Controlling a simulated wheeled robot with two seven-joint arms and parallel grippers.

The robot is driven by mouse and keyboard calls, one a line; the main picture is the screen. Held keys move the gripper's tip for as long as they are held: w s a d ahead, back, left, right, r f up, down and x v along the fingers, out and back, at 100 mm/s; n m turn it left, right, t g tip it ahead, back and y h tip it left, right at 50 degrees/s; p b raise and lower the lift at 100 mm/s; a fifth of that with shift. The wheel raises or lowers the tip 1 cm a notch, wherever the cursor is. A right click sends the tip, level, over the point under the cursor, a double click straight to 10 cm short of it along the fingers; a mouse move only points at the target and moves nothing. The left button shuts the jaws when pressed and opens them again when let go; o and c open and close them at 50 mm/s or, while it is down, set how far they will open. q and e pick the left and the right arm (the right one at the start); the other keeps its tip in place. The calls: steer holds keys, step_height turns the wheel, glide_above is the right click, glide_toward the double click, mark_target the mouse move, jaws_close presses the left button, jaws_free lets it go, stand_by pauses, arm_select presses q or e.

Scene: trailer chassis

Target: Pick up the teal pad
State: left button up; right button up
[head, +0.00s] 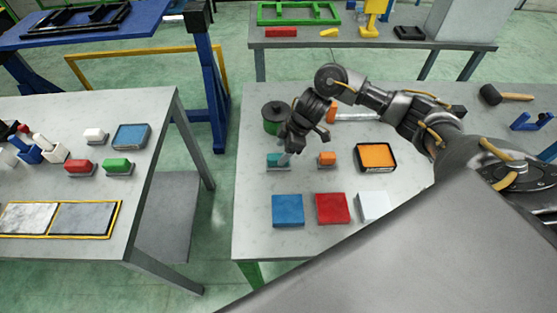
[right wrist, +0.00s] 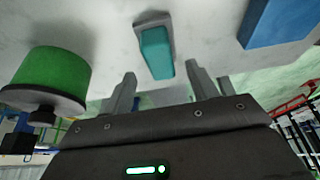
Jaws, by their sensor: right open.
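The teal pad (head: 273,160) sits on a small grey base on the right-hand table, partly behind my right gripper in the head view. In the right wrist view the teal pad (right wrist: 155,52) lies beyond the fingertips, roughly between them across the picture. My right gripper (head: 289,154) points down beside the pad, apparently just above it. In the right wrist view my right gripper (right wrist: 160,84) is open, with nothing between its fingers. My left gripper is not in view.
An orange pad (head: 326,159) stands right of the teal one, and a green drum (head: 271,121) behind it. Blue (head: 287,211), red (head: 333,208) and white (head: 372,205) blocks lie in front. An orange-topped box (head: 376,157) is further right. The left table (head: 150,195) stands across a gap.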

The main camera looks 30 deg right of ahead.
mark_target(279, 156)
steer(key=p+x, duration=0.1)
steer(key=x, duration=0.3)
steer(key=shift+f, duration=0.25)
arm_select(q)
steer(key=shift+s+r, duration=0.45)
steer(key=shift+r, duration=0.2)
arm_select(e)
steer(key=shift+s, duration=0.1)
steer(key=c, duration=1.1)
steer(key=shift+c, duration=0.2)
steer(key=shift+r, duration=0.1)
